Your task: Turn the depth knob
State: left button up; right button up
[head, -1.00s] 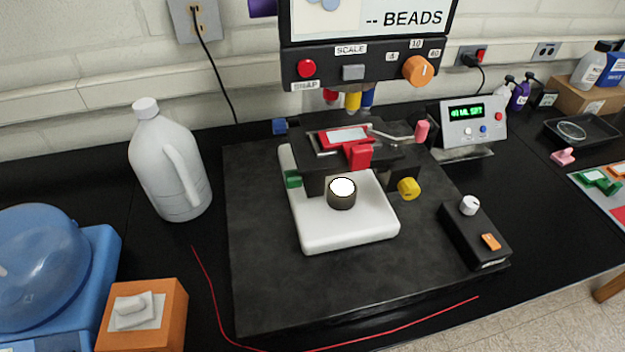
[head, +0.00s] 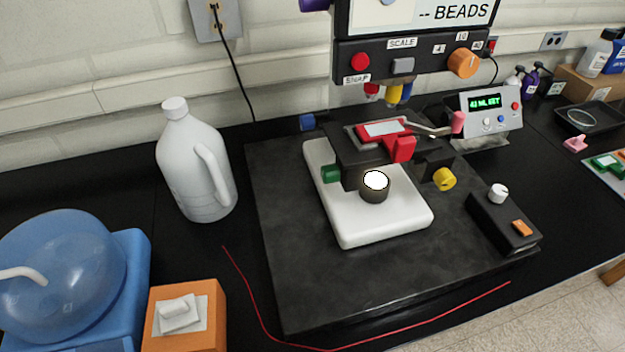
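A microscope-like device stands on a dark slab, and no label reading depth is legible. It has a yellow knob (head: 444,179) low on its right side, a green knob (head: 331,173) on its left and a blue knob (head: 307,122) higher on the left. An orange dial (head: 463,63) is on the upper panel marked SCALE. A white knob (head: 498,194) stands on a small black box to the right. I cannot tell which is the depth knob. Neither of my grippers shows in the head view.
A white jug (head: 199,160) stands left of the dark slab (head: 290,260). A blue-domed machine (head: 60,265) and an orange tissue box (head: 205,325) are at the front left. A red cord (head: 262,315) runs along the front. The slab's front is clear.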

aim_at(330, 173)
jog(key=k+j, duration=0.25)
jog(key=j, duration=0.2)
jog(key=k+j+z, duration=0.1)
jog(key=k+j, duration=0.15)
jog(key=j, duration=0.2)
jog(key=k+j, duration=0.25)
jog(key=j, duration=0.2)
